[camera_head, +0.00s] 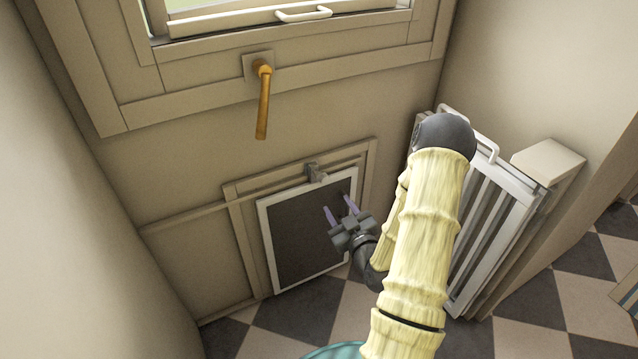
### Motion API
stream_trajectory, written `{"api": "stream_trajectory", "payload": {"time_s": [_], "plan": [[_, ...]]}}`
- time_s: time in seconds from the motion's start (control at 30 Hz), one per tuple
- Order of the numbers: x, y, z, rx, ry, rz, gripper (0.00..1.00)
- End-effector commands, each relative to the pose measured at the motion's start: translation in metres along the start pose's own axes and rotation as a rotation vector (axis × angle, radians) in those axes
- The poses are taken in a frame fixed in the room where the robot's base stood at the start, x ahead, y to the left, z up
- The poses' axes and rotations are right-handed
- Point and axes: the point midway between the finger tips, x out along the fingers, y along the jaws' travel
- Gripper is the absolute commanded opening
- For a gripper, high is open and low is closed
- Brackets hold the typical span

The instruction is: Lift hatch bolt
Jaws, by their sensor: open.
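A small hatch (290,235) with a dark panel and white frame is set low in the wall ahead. The hatch bolt (316,171), a small grey-brown piece, sits at the middle of the hatch's top edge. My gripper (341,210) is in front of the right part of the dark panel, below and slightly right of the bolt. Its two purple fingers are apart with nothing between them, pointing up toward the wall. The gripper appears apart from the bolt. My arm hides part of the wall and floor right of the hatch.
An orange-brown lever handle (263,100) hangs above the hatch, below a window with a white handle (304,14). A white slatted gate (495,220) stands folded against the right wall, close to my arm. The floor is checkered tile (275,322).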

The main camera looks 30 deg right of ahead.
Motion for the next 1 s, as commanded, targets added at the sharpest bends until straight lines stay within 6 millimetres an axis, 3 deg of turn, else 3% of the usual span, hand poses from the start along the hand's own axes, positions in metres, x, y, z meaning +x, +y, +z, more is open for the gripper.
{"api": "stream_trajectory", "payload": {"time_s": [0.53, 1.0], "plan": [[0.027, -0.001, 0.002, -0.001, 0.003, 0.001, 0.44], [0.112, -0.001, 0.0, 0.001, 0.003, 0.001, 0.44]]}}
